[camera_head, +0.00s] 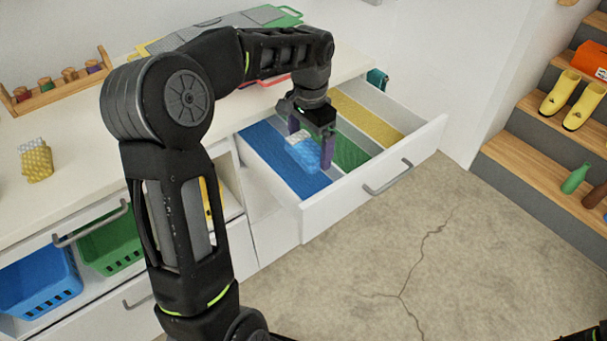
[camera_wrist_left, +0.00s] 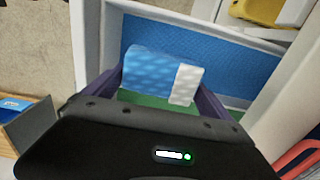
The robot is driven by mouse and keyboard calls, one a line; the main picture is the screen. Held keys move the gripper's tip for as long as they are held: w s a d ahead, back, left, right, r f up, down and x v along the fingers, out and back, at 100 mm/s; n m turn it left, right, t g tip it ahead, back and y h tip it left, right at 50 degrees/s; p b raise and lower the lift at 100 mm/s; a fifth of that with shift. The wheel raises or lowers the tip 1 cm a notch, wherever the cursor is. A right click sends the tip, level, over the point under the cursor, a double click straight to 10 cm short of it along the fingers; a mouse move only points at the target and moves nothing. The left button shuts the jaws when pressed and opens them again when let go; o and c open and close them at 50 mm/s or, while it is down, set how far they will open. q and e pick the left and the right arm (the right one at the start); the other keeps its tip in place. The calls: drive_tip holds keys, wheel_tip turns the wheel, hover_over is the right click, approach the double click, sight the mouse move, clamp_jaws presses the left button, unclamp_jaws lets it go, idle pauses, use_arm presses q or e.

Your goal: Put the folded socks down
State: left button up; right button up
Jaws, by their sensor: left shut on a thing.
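The folded socks (camera_head: 302,153) are a light blue bundle with a white end. They also show between the fingers in the left wrist view (camera_wrist_left: 150,72). My left gripper (camera_head: 310,150) is shut on them, over the open drawer (camera_head: 345,193). The drawer has a blue strip (camera_head: 275,150), a green strip (camera_head: 350,150) and a yellow strip (camera_head: 366,118). The socks appear near the border of the blue and green strips. I cannot tell whether they touch the drawer bottom.
A yellow and white folded bundle (camera_head: 36,160) sits on the counter (camera_head: 75,140) at left, near a wooden rack (camera_head: 60,84). Blue (camera_head: 40,283) and green (camera_head: 110,243) baskets stand below. Steps with yellow boots (camera_head: 560,92) are at right. The floor before the drawer is clear.

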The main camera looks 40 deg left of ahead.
use_arm(q)
drive_tip(key=shift+s+a+r, duration=0.1)
drive_tip(key=shift+s, duration=0.05)
hover_over(308, 184)
drive_tip(key=shift+f, duration=2.55)
drive_tip(key=shift+f, duration=2.5)
drive_tip(key=shift+f, duration=0.15)
drive_tip(key=o, duration=1)
